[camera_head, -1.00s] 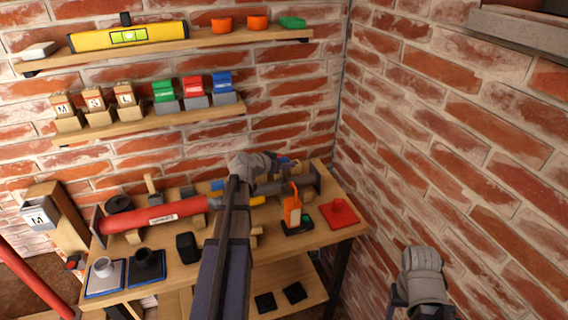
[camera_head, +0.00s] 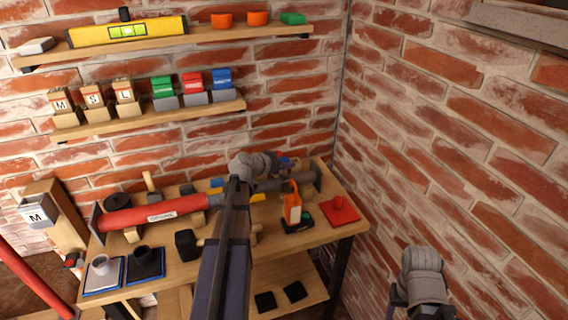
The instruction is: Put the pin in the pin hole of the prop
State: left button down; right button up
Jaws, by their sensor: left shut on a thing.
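The prop (camera_head: 165,212) lies along the workbench, with a red labelled outer tube at left and a dark grey inner tube (camera_head: 303,182) running right to an end plate. My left gripper (camera_head: 287,162) is over the grey tube, behind its own grey wrist and arm, which cover the middle of the prop. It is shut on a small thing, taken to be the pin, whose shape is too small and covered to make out. The pin hole is not discernible. My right gripper (camera_head: 425,290) is low at the right, apart from the bench; its fingers do not show clearly.
An orange piece with a loop (camera_head: 292,208) stands on a black base close to the tube. A red plate (camera_head: 339,210) lies at the bench's right end. A black block (camera_head: 187,244) stands in front. The brick wall closes the right side.

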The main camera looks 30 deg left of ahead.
pick_arm(q)
jog(key=shift+f, duration=0.2)
jog(key=shift+c, duration=1.4)
grip_release()
jog(key=shift+o, duration=0.4)
jog(key=shift+o, duration=1)
jog(key=shift+r, duration=0.15)
notch_tip(320, 180, up, 8)
jog(key=p, duration=0.8)
